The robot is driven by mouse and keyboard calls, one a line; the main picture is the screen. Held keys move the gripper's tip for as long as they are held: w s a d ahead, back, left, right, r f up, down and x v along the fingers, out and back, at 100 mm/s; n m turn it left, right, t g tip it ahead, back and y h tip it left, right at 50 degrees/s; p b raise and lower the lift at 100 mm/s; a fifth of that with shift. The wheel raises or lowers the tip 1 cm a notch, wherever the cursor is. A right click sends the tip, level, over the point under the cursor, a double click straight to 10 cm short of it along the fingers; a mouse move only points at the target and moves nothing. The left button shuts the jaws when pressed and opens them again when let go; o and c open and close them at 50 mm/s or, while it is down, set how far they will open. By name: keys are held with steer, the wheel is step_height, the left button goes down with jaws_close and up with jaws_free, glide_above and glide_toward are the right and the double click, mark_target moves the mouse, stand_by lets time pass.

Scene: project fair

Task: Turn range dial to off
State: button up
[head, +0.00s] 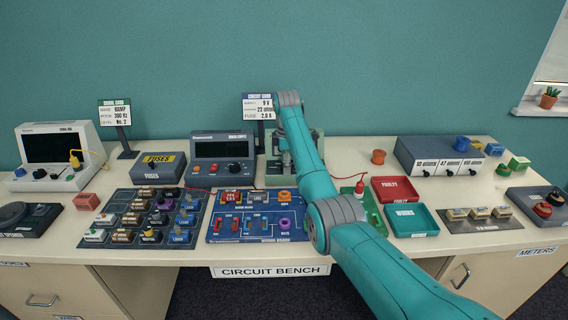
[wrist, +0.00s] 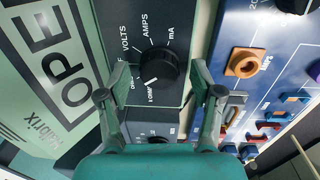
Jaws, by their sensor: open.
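The range dial (wrist: 158,67) is a round black knob on a dark panel in the wrist view. White words VOLTS, AMPS and mA curve above it. A white mark shows at its lower left edge; the lettering there is small and partly covered, so I cannot read the setting surely. My gripper (wrist: 158,76) is open, one finger on each side of the dial. I cannot tell whether either finger touches it. In the head view the pale green meter (head: 311,142) stands at the back of the bench, and my arm hides its dial and most of its front.
A blue circuit board (head: 248,238) lies in front of the meter. A grey power supply (head: 222,172) stands to its left. A red tray (head: 397,183) and a green tray (head: 410,232) lie to the right. A card stand (head: 257,106) rises behind.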

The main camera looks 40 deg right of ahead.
steer(key=c, duration=1.1)
steer(key=shift+c, duration=0.2)
steer(key=shift+m, duration=3.4)
steer(key=o, duration=1.1)
steer(key=shift+o, duration=0.2)
steer(key=shift+w, duration=0.1)
